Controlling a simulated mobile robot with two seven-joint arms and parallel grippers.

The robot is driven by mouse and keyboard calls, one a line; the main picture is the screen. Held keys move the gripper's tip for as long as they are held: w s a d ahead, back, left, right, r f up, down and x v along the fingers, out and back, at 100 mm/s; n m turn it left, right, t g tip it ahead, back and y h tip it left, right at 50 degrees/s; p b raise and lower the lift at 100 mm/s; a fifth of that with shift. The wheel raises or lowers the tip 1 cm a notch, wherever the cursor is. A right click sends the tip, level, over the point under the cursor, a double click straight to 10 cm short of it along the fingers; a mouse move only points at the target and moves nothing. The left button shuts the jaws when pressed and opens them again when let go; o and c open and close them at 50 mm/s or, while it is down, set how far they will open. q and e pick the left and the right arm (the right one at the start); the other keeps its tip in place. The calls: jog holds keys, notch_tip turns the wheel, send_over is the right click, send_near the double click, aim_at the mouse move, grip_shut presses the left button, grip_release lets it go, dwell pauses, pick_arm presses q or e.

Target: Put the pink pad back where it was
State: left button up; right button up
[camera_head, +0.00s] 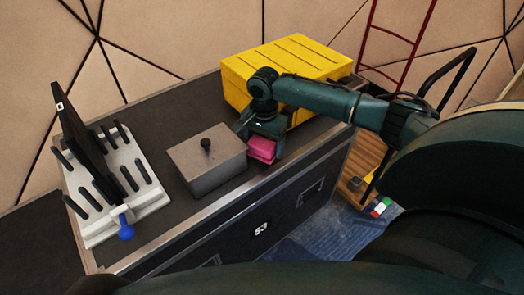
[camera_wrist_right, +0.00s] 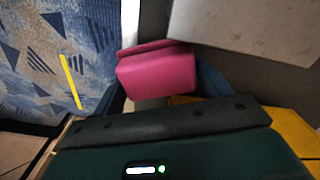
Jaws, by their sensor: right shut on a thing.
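The pink pad (camera_head: 262,149) is in my right gripper (camera_head: 262,141), near the front edge of the black case top (camera_head: 150,112), just right of the grey lidded box (camera_head: 207,163). The right gripper points down and is shut on the pad, with a finger on either side. In the right wrist view the pad (camera_wrist_right: 158,72) shows as a thick pink block with a second layer along its far edge. I cannot tell whether the pad touches the case top. My left gripper is not in view.
A yellow case (camera_head: 288,66) stands close behind the right gripper. At the left is a white rack (camera_head: 140,200) with black pegs, an upright black panel (camera_head: 80,128) and a blue knob (camera_head: 126,231). Blue patterned carpet (camera_head: 310,238) lies below the front edge.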

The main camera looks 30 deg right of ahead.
aim_at(262, 150)
jog(key=shift+w, duration=0.35)
jog(key=shift+f, duration=1.75)
jog(key=shift+f, duration=0.1)
jog(key=o, duration=1)
jog(key=shift+b, duration=0.3)
notch_tip(262, 150, up, 12)
jog(key=shift+r+p, duration=0.15)
jog(key=shift+p, duration=0.65)
